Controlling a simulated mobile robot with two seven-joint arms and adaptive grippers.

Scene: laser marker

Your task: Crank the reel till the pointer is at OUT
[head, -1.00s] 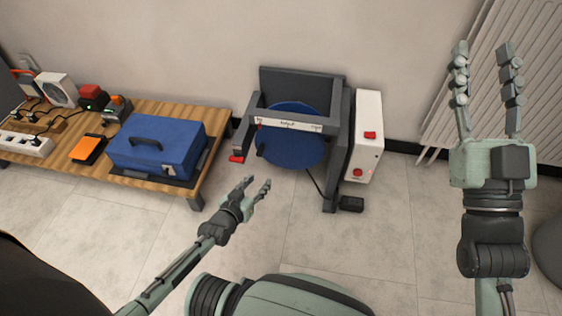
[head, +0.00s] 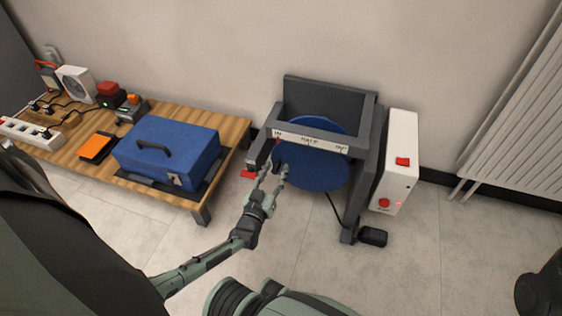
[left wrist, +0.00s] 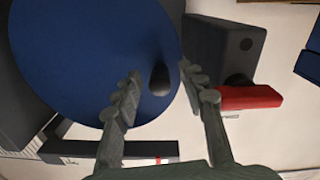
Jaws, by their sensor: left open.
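The reel is a blue disc (head: 318,175) in a dark grey frame (head: 372,150) by the wall. A white scale strip (head: 310,143) across it reads IN, HALF and OUT from left to right. The red pointer (head: 277,141) is at the IN end. My left gripper (head: 272,173) is open at the disc's left side. In the left wrist view, the dark crank knob (left wrist: 160,79) shows between the two spread fingers (left wrist: 160,88), with no clear contact. In the head view the gripper largely hides the knob. My right gripper is out of view.
A red lever (head: 248,173) juts from the frame's left, close to my left gripper; it also shows in the left wrist view (left wrist: 250,97). A white box (head: 398,150) with red buttons stands right. A wooden table (head: 232,128) with a blue case (head: 165,150) stands left.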

